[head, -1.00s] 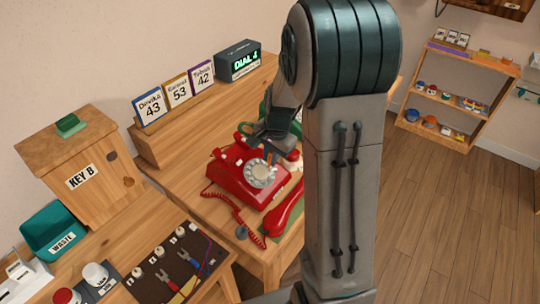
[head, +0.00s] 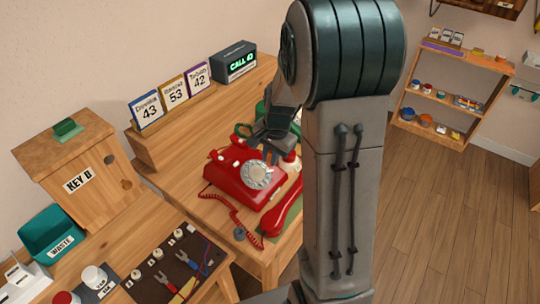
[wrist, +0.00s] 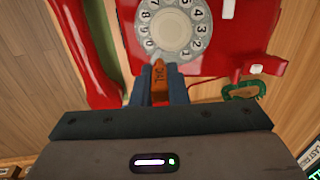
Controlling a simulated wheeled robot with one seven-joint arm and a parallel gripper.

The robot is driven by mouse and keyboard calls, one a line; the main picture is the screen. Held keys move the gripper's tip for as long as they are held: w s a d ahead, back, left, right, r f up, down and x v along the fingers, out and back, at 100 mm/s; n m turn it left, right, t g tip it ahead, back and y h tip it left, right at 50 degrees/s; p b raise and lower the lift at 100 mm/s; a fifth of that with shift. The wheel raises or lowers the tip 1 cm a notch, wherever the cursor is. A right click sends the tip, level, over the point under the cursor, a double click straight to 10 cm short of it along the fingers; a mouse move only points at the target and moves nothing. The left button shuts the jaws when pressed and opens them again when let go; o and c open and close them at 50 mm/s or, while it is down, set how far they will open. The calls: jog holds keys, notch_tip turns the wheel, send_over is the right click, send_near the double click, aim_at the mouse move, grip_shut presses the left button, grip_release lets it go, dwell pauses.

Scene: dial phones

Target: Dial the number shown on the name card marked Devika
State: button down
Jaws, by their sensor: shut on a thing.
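The Devika name card (head: 148,111) has a blue frame and reads 43. The red phone (head: 228,183) stands on the wooden table with its pale rotary dial (head: 257,175) facing up; the dial also shows in the wrist view (wrist: 172,28). Its red handset (head: 284,212) lies off the phone on the table, cord attached. My gripper (head: 270,152) is over the back of the phone, near the dial. In the wrist view it is shut on an orange dialling stick (wrist: 159,84) marked DIAL. The stick's tip is close to the dial's edge; contact is unclear. The dark display (head: 236,64) reads CALL 43.
Two other cards, Tobiah-like 42 (head: 197,79) and a yellow-framed 53 (head: 173,93), stand beside Devika's. A green object (head: 262,112) is partly hidden behind my gripper. A wooden box marked KEY B (head: 78,181) and a teal waste bin (head: 50,228) stand at left.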

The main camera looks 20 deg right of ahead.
jog(key=shift+r, duration=0.1)
notch_tip(320, 180, up, 6)
jog(key=s+d+p, duration=0.1)
jog(key=s+p, duration=0.1)
jog(key=p, duration=0.2)
jog(key=shift+s+d, duration=0.2)
jog(key=shift+d, duration=0.1)
dwell(1.1)
